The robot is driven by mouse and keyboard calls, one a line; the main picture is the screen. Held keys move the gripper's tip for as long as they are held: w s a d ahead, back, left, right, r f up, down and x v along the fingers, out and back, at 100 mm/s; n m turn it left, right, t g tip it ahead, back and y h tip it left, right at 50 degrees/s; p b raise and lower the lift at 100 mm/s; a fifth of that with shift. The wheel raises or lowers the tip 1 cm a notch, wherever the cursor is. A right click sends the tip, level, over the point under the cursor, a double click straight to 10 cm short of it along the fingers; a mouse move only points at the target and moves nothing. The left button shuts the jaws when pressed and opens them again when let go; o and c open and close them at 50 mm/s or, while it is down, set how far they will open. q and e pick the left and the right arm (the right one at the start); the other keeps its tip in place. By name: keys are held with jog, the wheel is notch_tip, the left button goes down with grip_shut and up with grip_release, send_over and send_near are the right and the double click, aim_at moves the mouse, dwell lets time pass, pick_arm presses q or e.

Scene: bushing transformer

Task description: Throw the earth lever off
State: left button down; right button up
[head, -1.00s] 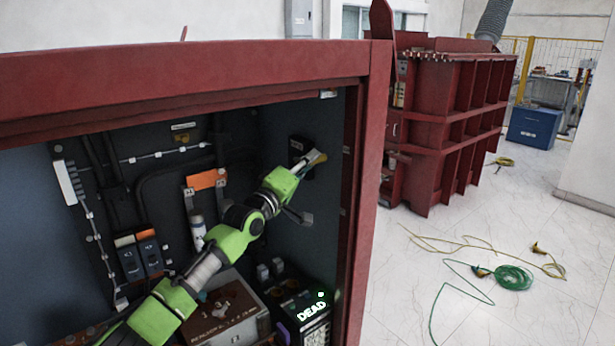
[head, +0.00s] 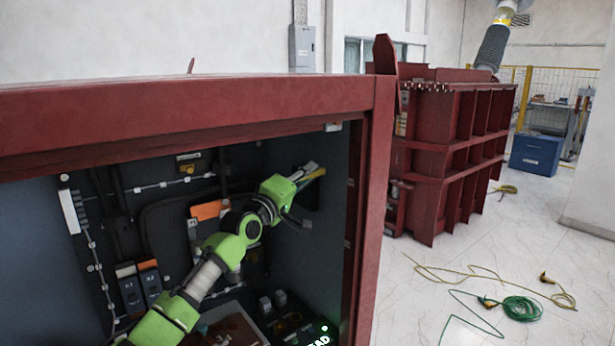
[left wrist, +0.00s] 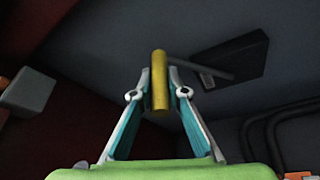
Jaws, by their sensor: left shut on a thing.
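The earth lever has a yellow handle (left wrist: 160,75) on a thin grey arm that runs to a dark box (left wrist: 235,60) on the cabinet wall. My left gripper (head: 308,175) reaches inside the red cabinet, near its right side wall. In the left wrist view its two fingers (left wrist: 160,88) are shut on the yellow handle, one on each side. In the head view the handle (head: 316,174) shows only as a small yellow piece at the fingertips, and the dark box is mostly hidden behind the gripper. My right gripper is out of view.
The red cabinet frame (head: 366,190) borders the opening close to the right of the gripper. An orange label (head: 210,210), blue switches (head: 140,285) and a device with partly cut-off lit lettering (head: 320,340) are inside. Cables (head: 510,305) lie on the floor outside.

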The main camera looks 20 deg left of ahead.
pick_arm(q)
jog(key=shift+r, duration=0.25)
jog(key=c, duration=2)
grip_release()
jog(key=shift+o, duration=0.2)
jog(key=shift+f, duration=0.1)
jog(key=shift+f, duration=0.1)
jog(key=shift+s, duration=0.1)
jog(key=shift+s+f, duration=0.15)
jog(key=shift+s, duration=0.15)
jog(key=v, duration=1.1)
jog(key=shift+s, duration=0.1)
